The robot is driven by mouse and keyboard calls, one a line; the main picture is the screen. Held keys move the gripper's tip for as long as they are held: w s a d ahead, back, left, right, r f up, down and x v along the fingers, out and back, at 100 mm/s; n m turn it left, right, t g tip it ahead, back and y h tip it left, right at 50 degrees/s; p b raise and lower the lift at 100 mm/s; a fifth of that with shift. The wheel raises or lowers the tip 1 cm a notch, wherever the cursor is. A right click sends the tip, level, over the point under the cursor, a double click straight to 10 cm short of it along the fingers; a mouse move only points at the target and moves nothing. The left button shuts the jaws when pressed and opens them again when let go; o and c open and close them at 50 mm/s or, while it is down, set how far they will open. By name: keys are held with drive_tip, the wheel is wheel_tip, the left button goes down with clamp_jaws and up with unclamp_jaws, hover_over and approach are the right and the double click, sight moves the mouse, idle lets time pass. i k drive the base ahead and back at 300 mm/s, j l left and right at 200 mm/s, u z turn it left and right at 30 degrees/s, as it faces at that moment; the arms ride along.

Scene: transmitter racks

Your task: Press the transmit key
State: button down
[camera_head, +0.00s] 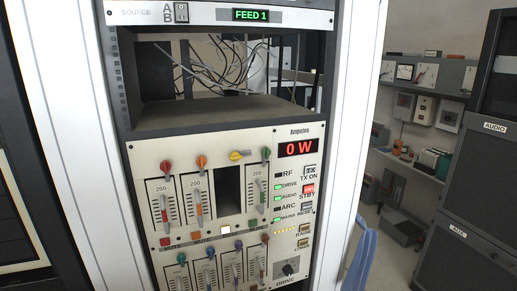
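The transmit key, a small pale button marked TX (310,171) with "TX ON" lettered under it, sits on the right side of the cream rack panel (222,145). It is just below the red "0 W" display (298,148). Directly under the key is the STBY button (308,190), lit red. The RESET button (307,207) is below that. My gripper is not in view, so I cannot see how it stands relative to the key.
Slider channels with coloured knobs (166,167) fill the panel's left. Above are an open rack bay with cables (225,65) and a "FEED 1" display (251,15). A white rack post (345,130) stands right of the panel. A blue object (361,262) stands at lower right.

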sight(311, 170)
drive_tip(key=j+z, duration=0.15)
drive_tip(key=j, duration=1.95)
